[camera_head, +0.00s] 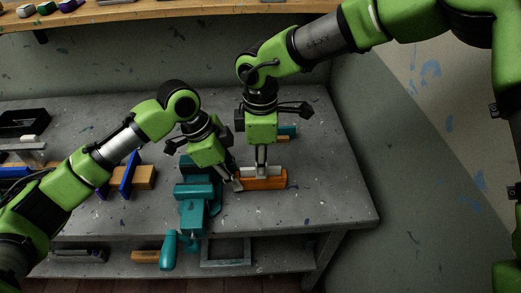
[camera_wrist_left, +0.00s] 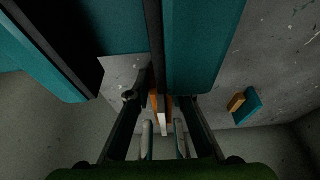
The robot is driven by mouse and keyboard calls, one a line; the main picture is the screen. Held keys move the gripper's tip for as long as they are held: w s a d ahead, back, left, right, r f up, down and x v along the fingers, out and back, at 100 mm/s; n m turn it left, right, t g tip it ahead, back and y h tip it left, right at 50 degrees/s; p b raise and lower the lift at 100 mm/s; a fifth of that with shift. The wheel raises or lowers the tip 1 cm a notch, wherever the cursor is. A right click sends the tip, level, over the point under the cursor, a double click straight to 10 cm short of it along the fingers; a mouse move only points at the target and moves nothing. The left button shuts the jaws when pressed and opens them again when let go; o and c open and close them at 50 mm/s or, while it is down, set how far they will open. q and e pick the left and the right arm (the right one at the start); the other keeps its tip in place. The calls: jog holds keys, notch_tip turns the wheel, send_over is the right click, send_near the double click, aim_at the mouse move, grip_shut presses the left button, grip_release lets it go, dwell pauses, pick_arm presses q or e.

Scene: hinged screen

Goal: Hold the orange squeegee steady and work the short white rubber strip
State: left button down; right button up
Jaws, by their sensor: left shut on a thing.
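The orange squeegee (camera_head: 265,184) lies just right of the teal vise on the grey bench. The white strip (camera_head: 274,171) shows as a small pale piece along its top. My left gripper (camera_head: 237,184) is shut on the squeegee's left end. In the left wrist view, the squeegee (camera_wrist_left: 155,103) is a narrow orange piece between the fingers, with the white strip (camera_wrist_left: 163,122) beside it. My right gripper (camera_head: 261,167) points down at the squeegee's top, by the strip. Its fingers look close together, but whether they grip the strip is hidden.
The teal vise (camera_head: 193,195) stands close left of the squeegee, its handle over the bench's front edge. Blue clamps (camera_head: 130,174) and a wooden block (camera_head: 146,178) lie further left. A teal-and-orange item (camera_head: 287,132) lies behind my right gripper. The bench's right side (camera_head: 335,195) is clear.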

pick_arm(q)
jog(key=shift+s+a+f, duration=0.1)
jog(key=shift+s+f, duration=0.1)
jog(key=shift+f, duration=0.15)
pick_arm(e)
jog(key=shift+f, duration=0.6)
grip_shut()
jog(key=shift+r, duration=0.15)
jog(key=shift+r, duration=0.45)
jog(key=shift+r, duration=2.4)
